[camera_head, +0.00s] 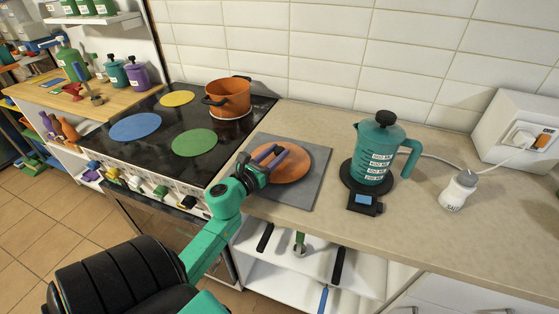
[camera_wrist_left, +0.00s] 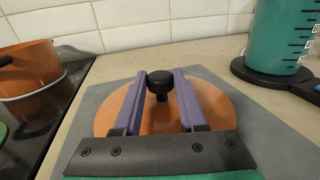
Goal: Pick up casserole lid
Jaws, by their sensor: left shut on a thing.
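The casserole lid (camera_head: 293,168) is a round orange disc lying flat on a grey square board on the counter. In the left wrist view, the lid (camera_wrist_left: 222,108) has a black knob (camera_wrist_left: 160,83) at its middle. My left gripper (camera_head: 274,153) reaches over the lid, and its two purple fingers (camera_wrist_left: 161,76) are shut on the knob, one on each side. The orange casserole (camera_head: 230,100) stands on the back right of the black hob and also shows in the left wrist view (camera_wrist_left: 35,75). My right gripper is not in view.
The grey board (camera_head: 319,160) lies right of the hob (camera_head: 160,145). A teal press jug (camera_head: 374,150) stands on a black scale to the right. A white shaker (camera_head: 458,190) and a wall socket box (camera_head: 515,130) are further right. The tiled wall bounds the back.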

